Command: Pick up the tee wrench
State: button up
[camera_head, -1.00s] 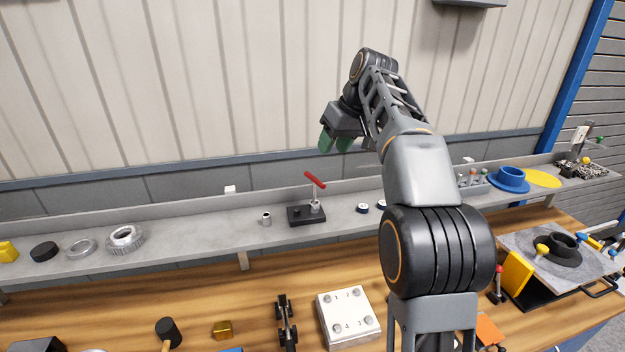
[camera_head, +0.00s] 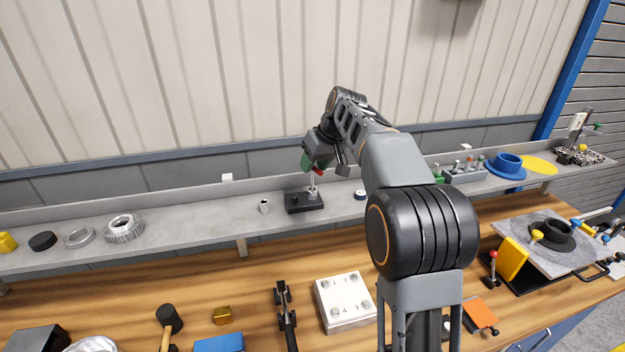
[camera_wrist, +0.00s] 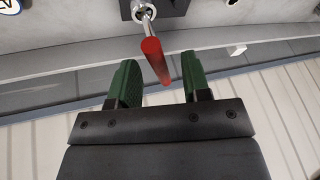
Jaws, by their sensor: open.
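The tee wrench has a red crossbar handle (camera_wrist: 155,60) on a thin metal shaft, standing upright in a black holder block (camera_head: 303,202) on the grey shelf. In the head view most of the red handle (camera_head: 319,170) is hidden by my gripper (camera_head: 310,160). In the wrist view my gripper (camera_wrist: 159,84) has its two green fingers apart. Nothing is held.
The grey shelf (camera_head: 185,229) runs along the wall. A white numbered plate (camera_head: 345,302) sits on the wooden bench below.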

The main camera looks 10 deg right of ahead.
jog(key=shift+x, duration=0.9)
grip_shut()
